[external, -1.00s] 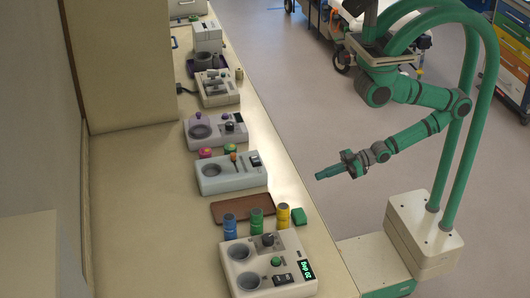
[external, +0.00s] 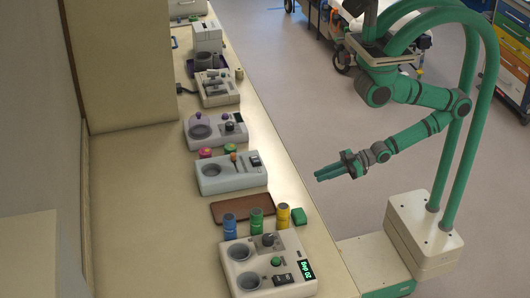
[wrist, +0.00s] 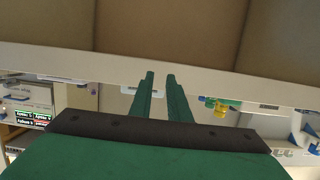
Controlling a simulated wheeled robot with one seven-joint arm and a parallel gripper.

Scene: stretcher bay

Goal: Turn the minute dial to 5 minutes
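Several benchtop devices stand in a row on the long counter. The nearest device (external: 243,267) has two round wells, a grey knob (external: 268,240), a green button (external: 276,261) and a lit green display (external: 307,270). Farther back are a device with an orange-topped lever (external: 234,159) and one with a dark knob (external: 229,127). I cannot tell which control is the minute dial; any markings are too small to read. My gripper (external: 317,174) is open and empty, over the floor to the right of the counter, touching nothing. Its fingers (wrist: 160,76) show slightly apart in the wrist view.
A brown tray (external: 240,208) lies on the counter. Blue (external: 230,226), green (external: 256,220) and yellow (external: 283,215) cylinders and a green block (external: 299,216) stand behind the nearest device. A stretcher (external: 352,22) is at the back.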

